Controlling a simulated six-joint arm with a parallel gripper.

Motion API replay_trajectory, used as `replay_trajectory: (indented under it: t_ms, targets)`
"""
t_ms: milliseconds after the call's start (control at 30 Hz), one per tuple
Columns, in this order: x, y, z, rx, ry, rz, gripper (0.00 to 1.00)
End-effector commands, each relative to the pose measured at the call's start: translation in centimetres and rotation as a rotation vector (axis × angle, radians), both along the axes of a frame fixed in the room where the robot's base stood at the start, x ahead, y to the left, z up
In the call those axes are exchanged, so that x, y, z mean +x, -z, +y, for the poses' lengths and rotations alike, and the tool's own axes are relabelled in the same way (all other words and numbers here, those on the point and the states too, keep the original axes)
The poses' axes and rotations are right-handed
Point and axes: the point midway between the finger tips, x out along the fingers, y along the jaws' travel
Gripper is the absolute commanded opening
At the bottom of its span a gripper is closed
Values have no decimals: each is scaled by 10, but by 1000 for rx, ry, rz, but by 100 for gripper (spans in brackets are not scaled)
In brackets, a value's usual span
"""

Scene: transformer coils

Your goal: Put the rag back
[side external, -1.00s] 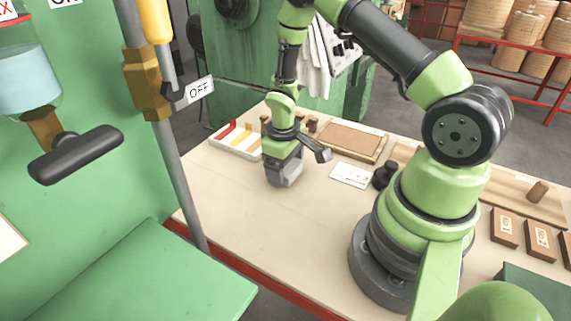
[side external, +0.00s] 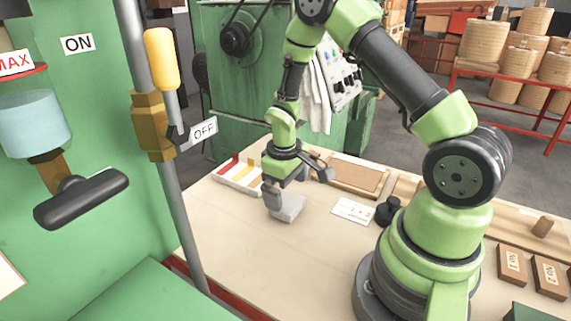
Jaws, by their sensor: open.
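A white cloth, which looks like the rag (side external: 316,95), hangs in folds on the front of the green machine behind the table, partly hidden by my arm. My gripper (side external: 299,192) points down over the table with its jaws wide apart. A small pale grey block-like thing (side external: 289,209) lies on the table just below the jaws, partly covered by the left finger. I cannot tell whether it is folded cloth or solid, or whether the finger touches it.
A white tray with coloured strips (side external: 228,177) and a brown board (side external: 357,174) lie behind my gripper. A white card (side external: 353,210) and a black knob-like object (side external: 388,211) are to the right. Brown labelled blocks (side external: 512,263) sit far right. The table's front is clear.

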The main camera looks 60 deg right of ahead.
Motion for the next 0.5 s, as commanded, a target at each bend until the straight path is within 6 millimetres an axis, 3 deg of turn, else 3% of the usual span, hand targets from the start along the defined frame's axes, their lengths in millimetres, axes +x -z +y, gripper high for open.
replay_trajectory:
  t_ms: [200, 500]
  targets:
    - [1, -47, 4, -1, 0, -6, 100]
    - [0, -82, 8, 1, 4, -13, 100]
